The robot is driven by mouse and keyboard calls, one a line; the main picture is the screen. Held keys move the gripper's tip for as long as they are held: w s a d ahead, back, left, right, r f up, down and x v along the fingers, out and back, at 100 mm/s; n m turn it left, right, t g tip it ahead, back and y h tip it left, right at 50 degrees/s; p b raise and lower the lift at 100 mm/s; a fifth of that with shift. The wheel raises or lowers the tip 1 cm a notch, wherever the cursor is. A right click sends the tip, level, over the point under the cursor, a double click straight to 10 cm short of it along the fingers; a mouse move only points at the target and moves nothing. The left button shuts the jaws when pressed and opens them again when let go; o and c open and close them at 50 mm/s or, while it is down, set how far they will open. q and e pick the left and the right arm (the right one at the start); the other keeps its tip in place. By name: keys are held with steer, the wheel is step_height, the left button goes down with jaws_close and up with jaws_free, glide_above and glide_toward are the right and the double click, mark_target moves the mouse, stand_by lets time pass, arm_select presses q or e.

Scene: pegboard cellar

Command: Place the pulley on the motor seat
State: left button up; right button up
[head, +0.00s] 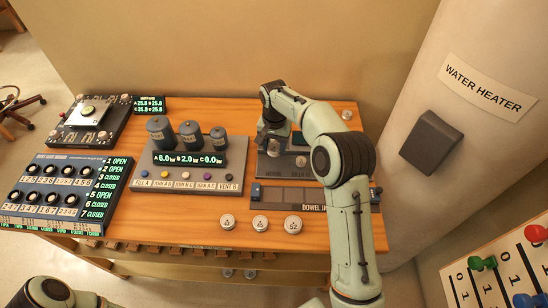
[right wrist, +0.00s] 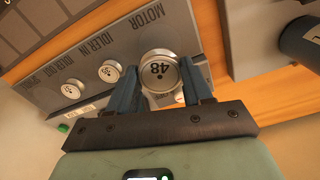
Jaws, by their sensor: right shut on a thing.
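My right gripper (head: 270,140) is over the grey panel (head: 270,172) at the back right of the table. In the right wrist view its two fingers (right wrist: 160,88) are shut on a round silver pulley marked 48 (right wrist: 159,70), one finger on each side. The pulley is right by the MOTOR label on the panel (right wrist: 95,45). The motor seat under it is hidden, and I cannot tell whether the pulley touches it. Two smaller silver discs (right wrist: 111,71) sit by the idler labels on the same panel. Of my left arm only a link shows; its gripper is out of view.
Three silver discs (head: 260,223) lie at the table's front edge, by a dark slotted strip (head: 285,197). The water heater (head: 440,75) rises at the right.

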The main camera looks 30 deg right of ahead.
mark_target(274, 163)
arm_select(q)
steer(key=shift+s+f, duration=0.25)
steer(key=shift+f, duration=0.05)
arm_select(e)
steer(key=shift+f, duration=2.95)
steer(key=shift+f, duration=0.15)
steer(key=o, duration=1.1)
steer(key=shift+c, duration=0.2)
step_height(274, 163, up, 11)
steer(key=shift+w+r+p, duration=0.1)
steer(key=shift+p, duration=0.3)
steer(key=shift+r, duration=0.55)
arm_select(q)
steer(key=shift+w+r, duration=0.95)
